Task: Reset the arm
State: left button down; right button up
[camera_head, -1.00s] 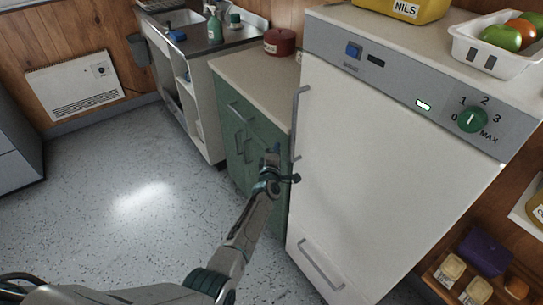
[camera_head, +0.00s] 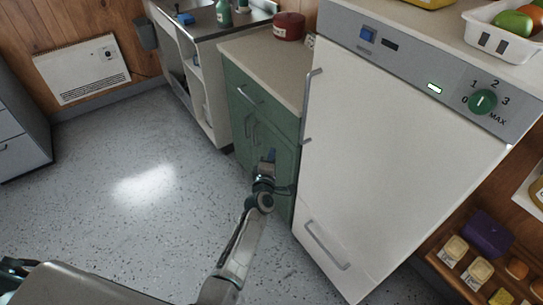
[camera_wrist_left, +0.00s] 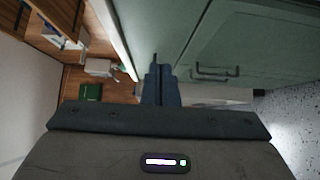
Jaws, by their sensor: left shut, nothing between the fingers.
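My left gripper (camera_head: 268,160) is in front of the green cabinet (camera_head: 262,115), just left of the white fridge (camera_head: 400,150). In the left wrist view its two blue fingers (camera_wrist_left: 161,84) are together, with nothing between them. The green cabinet front (camera_wrist_left: 240,40) with its dark handles fills the top right of that view. I cannot tell from the head view how far the gripper is from the cabinet. My right gripper is not in view.
The fridge has a long vertical handle (camera_head: 310,105) near the gripper and a lower handle (camera_head: 326,244). A heater (camera_head: 82,68) hangs on the wooden wall. The speckled floor (camera_head: 130,220) on the left is clear.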

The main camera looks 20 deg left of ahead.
pick_arm(q)
jog(key=shift+s+d+f, duration=0.1)
jog(key=shift+s, duration=0.1)
jog(key=s+a+f+m+g+h, duration=0.1)
jog(key=s+f+m+g, duration=0.25)
jog(key=s+f, duration=0.6)
jog(key=s+a+f+m+g, duration=0.2)
jog(key=s+f+m, duration=0.3)
jog(key=f, duration=0.7)
jog(key=s+a+f+m+g+h, duration=0.1)
jog(key=s+f+m+g, duration=0.15)
jog(key=s+f, duration=0.65)
jog(key=s+a+f+m+g, duration=0.2)
jog(key=s+f, duration=0.3)
jog(key=s, duration=0.7)
jog(key=s+a+f+m+g+y, duration=0.1)
jog(key=s+a+f+m+g, duration=0.2)
jog(key=s, duration=0.9)
jog(key=s+a+f+m+g, duration=0.3)
jog(key=s+a+f, duration=0.2)
jog(key=s+f, duration=0.3)
jog(key=s, duration=0.4)
jog(key=shift+s+f+g+y, duration=0.2)
jog(key=shift+f+g+y, duration=0.1)
jog(key=shift+f+g, duration=0.1)
